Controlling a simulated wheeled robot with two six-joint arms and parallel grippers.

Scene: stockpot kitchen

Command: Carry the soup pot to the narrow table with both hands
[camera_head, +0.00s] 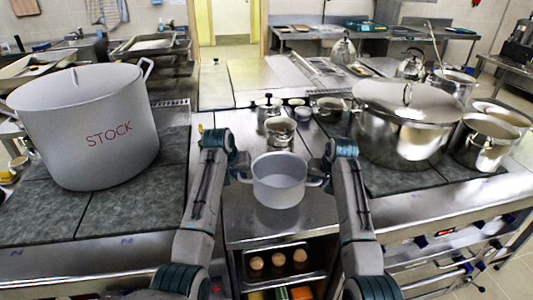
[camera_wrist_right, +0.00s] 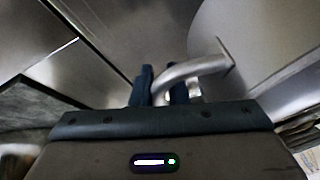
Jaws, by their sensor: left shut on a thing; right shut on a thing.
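The soup pot (camera_head: 279,183) is a small, open light-grey pot with a handle on each side. It is upright between my arms, in front of a steel-topped unit. My left gripper (camera_head: 240,175) is shut on its left handle. My right gripper (camera_head: 323,178) is shut on its right handle. In the right wrist view the fingers (camera_wrist_right: 163,88) close around the bent handle (camera_wrist_right: 195,70), beside the pot wall (camera_wrist_right: 275,45). I cannot tell whether the pot's base touches the steel top. I cannot tell which surface is the narrow table.
A large STOCK pot (camera_head: 88,125) stands on the left hob. A lidded steel pot (camera_head: 405,125) and an open pot (camera_head: 483,142) stand on the right. Small pots (camera_head: 280,131) sit behind the soup pot. A shelf tray (camera_head: 283,280) below holds round items.

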